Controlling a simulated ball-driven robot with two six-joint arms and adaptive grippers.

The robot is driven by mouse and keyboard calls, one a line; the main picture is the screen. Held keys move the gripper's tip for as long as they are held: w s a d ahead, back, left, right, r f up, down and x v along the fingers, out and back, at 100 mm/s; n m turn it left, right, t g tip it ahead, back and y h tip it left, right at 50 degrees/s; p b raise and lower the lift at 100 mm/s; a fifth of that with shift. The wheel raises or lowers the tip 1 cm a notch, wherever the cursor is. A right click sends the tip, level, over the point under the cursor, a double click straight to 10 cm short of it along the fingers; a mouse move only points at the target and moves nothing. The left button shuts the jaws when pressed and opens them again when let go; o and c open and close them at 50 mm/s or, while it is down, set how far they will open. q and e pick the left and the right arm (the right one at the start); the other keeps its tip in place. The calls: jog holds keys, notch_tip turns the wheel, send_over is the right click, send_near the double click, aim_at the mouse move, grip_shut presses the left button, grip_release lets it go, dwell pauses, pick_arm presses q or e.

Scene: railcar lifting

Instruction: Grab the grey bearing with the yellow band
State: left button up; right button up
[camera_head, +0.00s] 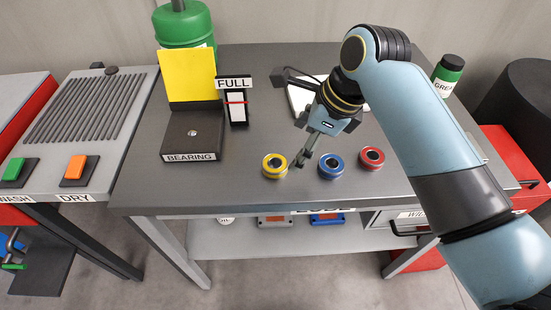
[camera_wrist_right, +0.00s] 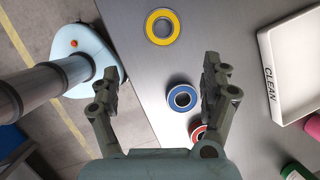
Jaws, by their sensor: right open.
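The grey bearing with the yellow band (camera_head: 275,166) lies flat near the front edge of the table, leftmost of three bearings. In the right wrist view the yellow-banded bearing (camera_wrist_right: 162,27) shows beyond the fingertips, apart from them. The blue-banded bearing (camera_head: 331,167) is to its right, and the red-banded bearing (camera_head: 371,158) is further right. My right gripper (camera_head: 302,160) is above the table, between the yellow and blue bearings in the head view. Its fingers (camera_wrist_right: 158,76) are spread and empty. My left gripper is out of view.
A dark BEARING stand (camera_head: 190,135) with a yellow panel (camera_head: 187,75) and a FULL gauge (camera_head: 236,105) stand to the left. A white CLEAN tray (camera_wrist_right: 282,104) lies behind my right gripper. The table's front edge (camera_head: 250,209) is close to the bearings.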

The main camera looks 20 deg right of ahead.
aim_at(276, 163)
jog(key=w+a+f, duration=0.1)
jog(key=f, duration=0.2)
jog(key=w+a+f+m, duration=0.1)
jog(key=f, duration=0.2)
jog(key=w+a+f+m, duration=0.1)
jog(key=w+f, duration=0.1)
jog(key=f, duration=0.1)
jog(key=shift+a, duration=0.35)
jog(key=shift+r, duration=0.1)
jog(key=c, duration=1.5)
